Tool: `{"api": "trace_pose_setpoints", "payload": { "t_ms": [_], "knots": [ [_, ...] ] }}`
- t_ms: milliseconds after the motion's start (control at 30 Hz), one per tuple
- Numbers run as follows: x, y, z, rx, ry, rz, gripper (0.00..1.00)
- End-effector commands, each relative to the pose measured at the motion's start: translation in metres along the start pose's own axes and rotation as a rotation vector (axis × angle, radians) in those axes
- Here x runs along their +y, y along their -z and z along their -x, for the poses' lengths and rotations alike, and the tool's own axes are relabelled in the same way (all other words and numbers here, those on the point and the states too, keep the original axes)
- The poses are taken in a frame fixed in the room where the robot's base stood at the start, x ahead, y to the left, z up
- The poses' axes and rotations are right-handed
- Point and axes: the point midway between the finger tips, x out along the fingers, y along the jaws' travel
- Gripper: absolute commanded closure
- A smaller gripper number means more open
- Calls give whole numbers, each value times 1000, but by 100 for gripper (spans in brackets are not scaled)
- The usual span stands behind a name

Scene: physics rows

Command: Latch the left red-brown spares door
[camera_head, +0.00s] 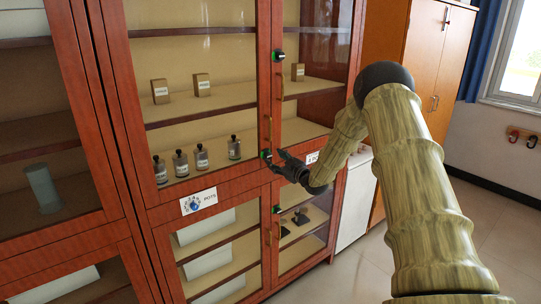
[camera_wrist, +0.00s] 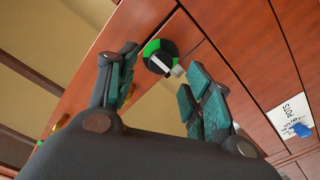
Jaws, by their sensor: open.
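A red-brown glazed cabinet (camera_head: 175,110) stands ahead. A round black and green knob with a pale bar, a latch (camera_head: 266,154), sits at this door's lower right corner. In the wrist view the latch (camera_wrist: 160,57) lies at the gap between my open fingertips. My gripper (camera_head: 277,159) is right beside the latch; its fingers (camera_wrist: 163,68) are apart, with nothing held. Whether they touch the knob, I cannot tell. The door looks about flush with the frame.
Another latch (camera_head: 278,55) is higher up and one (camera_head: 277,209) is below. A brass handle (camera_head: 267,131) stands just above my gripper. Small bottles (camera_head: 201,157) and boxes (camera_head: 202,85) are on shelves behind glass. An orange-brown cupboard (camera_head: 425,55) stands at right; the floor there is clear.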

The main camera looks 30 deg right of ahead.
Motion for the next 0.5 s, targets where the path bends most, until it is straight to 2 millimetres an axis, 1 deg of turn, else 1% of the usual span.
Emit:
{"api": "trace_pose_setpoints", "payload": {
  "t_ms": [100,200,333,500],
  "knots": [
    [1,2,-16,1,0,1,49],
    [1,1,-27,-1,0,1,49],
    [0,0,-38,0,0,0,49],
    [0,0,-44,-1,0,0,49]
  ]
}}
